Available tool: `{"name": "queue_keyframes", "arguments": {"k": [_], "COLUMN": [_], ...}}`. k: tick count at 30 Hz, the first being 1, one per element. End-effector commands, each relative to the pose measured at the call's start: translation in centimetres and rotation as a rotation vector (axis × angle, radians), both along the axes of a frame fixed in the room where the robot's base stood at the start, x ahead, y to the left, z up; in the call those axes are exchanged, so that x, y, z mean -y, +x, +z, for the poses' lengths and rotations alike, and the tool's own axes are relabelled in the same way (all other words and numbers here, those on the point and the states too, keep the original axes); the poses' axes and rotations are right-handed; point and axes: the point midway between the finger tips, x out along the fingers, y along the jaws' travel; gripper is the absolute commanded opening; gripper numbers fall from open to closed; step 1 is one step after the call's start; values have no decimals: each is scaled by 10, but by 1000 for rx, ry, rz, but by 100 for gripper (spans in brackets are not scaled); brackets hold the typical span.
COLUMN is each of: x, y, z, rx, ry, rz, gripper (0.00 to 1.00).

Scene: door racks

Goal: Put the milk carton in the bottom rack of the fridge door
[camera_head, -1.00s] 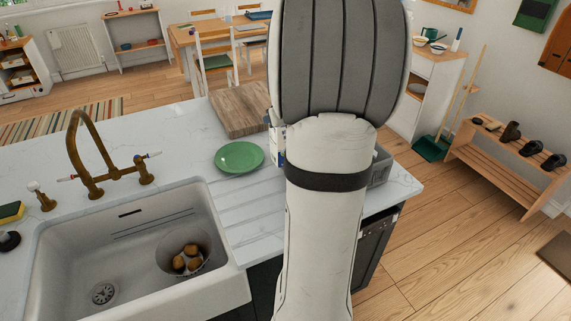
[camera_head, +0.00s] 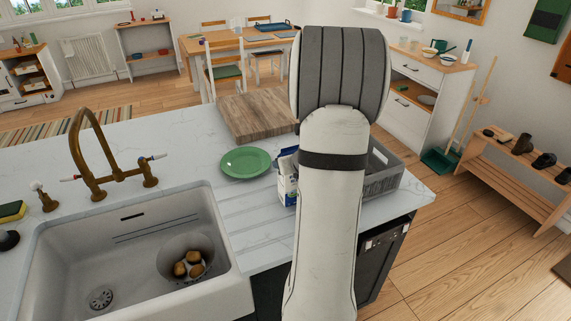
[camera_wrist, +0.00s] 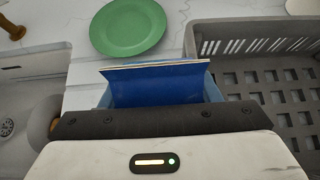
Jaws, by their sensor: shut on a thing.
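The milk carton (camera_head: 287,178) is white and blue and shows beside the left edge of my arm in the head view, at the countertop between the green plate and the grey crate. In the wrist view its blue upper part (camera_wrist: 155,87) sticks out past my gripper (camera_wrist: 155,108). My gripper is shut on the carton; the fingertips are mostly hidden, and in the head view my arm covers the gripper. I cannot tell whether the carton's base touches the counter. No fridge or door rack is in view.
A green plate (camera_head: 245,162) lies left of the carton, with a wooden board (camera_head: 255,117) behind. A grey crate (camera_head: 385,182) stands close on the right; it looks empty in the wrist view. The sink (camera_head: 130,270) is at front left. Open floor lies to the right.

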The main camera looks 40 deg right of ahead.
Motion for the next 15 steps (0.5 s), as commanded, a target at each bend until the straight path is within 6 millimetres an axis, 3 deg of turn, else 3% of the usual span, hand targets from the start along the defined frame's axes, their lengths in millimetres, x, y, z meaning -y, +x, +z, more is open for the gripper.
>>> {"name": "queue_keyframes", "arguments": {"k": [12, 13, 15], "x": [1, 0, 0], "y": [1, 0, 0], "z": [-2, -2, -2], "rx": [5, 1, 1], "ry": [-2, 0, 0], "rz": [1, 0, 0], "gripper": [0, 59, 64]}}
